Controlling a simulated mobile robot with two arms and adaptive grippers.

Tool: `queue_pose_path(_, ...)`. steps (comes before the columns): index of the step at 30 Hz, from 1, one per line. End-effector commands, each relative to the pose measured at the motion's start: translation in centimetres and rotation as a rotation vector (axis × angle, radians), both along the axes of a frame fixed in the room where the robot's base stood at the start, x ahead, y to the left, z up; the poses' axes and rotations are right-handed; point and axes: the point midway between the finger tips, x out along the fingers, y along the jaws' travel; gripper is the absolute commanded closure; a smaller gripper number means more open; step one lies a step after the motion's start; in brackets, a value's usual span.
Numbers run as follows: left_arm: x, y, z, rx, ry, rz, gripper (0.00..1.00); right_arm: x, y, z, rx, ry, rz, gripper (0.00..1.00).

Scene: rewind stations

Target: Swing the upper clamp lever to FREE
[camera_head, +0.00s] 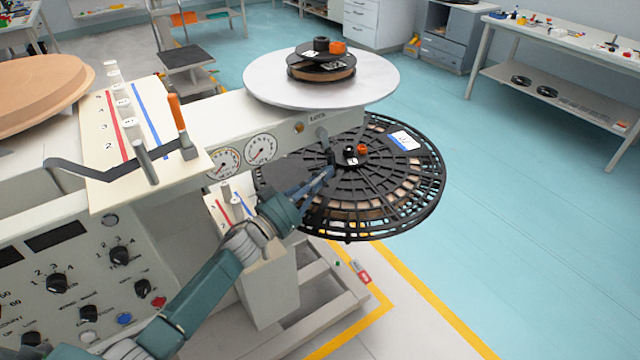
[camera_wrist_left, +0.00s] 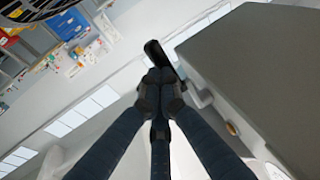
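The upper clamp lever (camera_head: 322,134) hangs from the end of the machine's long pale beam, below a small label that reads LOCK. Its grey pivot shows in the head view and its lower part runs down to my fingers. My left gripper (camera_head: 326,174) is at the lever's lower end, in front of the large black reel. In the left wrist view my fingers (camera_wrist_left: 160,88) are drawn together around the lever's black handle (camera_wrist_left: 154,52), whose end sticks out past the fingertips. No FREE label can be read. My right gripper is not in view.
A pale round platter (camera_head: 270,88) with a small reel sits above the beam. The large black reel (camera_head: 400,205) lies flat just beyond my gripper. Two gauges (camera_head: 261,149) and a crank (camera_head: 75,172) are at the left. The blue floor at right is free.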

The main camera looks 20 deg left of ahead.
Motion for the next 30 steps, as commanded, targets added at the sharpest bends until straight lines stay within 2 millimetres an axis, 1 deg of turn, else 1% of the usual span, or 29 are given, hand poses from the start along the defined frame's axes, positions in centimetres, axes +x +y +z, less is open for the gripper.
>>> queue_pose_path(1, 0.2, -0.2, -1.0, -0.028, -0.027, 0.001, 1.00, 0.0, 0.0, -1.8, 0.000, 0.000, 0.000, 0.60)
queue_pose_path(3, 0.5, -0.4, -0.9, -0.047, -0.063, -0.001, 1.00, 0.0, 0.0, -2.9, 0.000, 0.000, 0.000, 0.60)
queue_pose_path(6, 0.9, -0.7, -0.6, -0.041, -0.058, -0.002, 1.00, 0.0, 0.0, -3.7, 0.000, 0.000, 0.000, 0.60)
queue_pose_path(21, 4.1, -3.2, 0.7, -0.042, -0.053, -0.001, 1.00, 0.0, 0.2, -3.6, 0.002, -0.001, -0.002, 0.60)
queue_pose_path(30, 5.6, -4.3, 1.8, -0.041, -0.053, -0.001, 1.00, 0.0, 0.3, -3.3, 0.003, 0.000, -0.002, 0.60)
